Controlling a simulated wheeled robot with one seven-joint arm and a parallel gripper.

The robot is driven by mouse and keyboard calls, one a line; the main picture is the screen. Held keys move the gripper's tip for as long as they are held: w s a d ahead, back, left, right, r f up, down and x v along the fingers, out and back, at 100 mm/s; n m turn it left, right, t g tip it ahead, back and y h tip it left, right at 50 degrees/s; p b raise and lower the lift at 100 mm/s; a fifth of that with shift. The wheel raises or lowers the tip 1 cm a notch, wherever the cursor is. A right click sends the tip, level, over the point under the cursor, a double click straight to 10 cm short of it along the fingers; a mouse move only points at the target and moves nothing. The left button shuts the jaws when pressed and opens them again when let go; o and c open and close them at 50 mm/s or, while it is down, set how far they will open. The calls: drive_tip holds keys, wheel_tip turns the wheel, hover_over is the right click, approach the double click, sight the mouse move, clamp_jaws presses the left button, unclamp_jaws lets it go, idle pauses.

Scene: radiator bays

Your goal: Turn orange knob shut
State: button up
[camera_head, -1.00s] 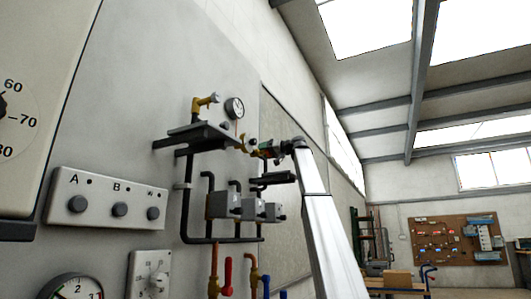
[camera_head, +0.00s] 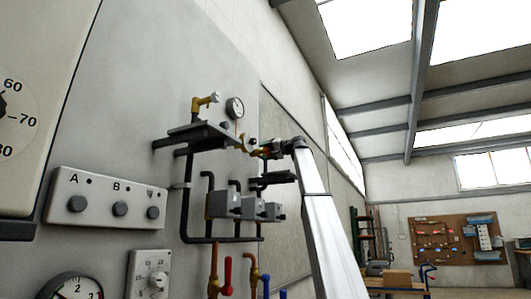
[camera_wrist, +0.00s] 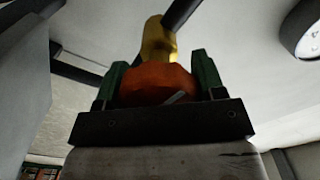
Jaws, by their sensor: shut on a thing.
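The orange knob (camera_wrist: 158,84) sits between the two green fingers of my gripper (camera_wrist: 158,80) in the wrist view, with a finger against each side. A short pale mark shows on the knob's face. A brass fitting (camera_wrist: 158,40) rises behind the knob and joins a dark pipe. In the head view my gripper (camera_head: 262,150) reaches the brass valve (camera_head: 245,144) at the right end of the pipework on the wall. The knob is small there and mostly hidden by the gripper.
A round gauge (camera_head: 235,108) and a brass tap (camera_head: 204,103) are above the dark shelf (camera_head: 200,135). Grey boxes (camera_head: 223,204) hang below on pipes. A panel with buttons (camera_head: 108,205) is at left. A workbench and tool board (camera_head: 455,240) stand far right.

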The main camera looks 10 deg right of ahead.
drive_tip(key=o, duration=0.9)
drive_tip(key=v, duration=1.1)
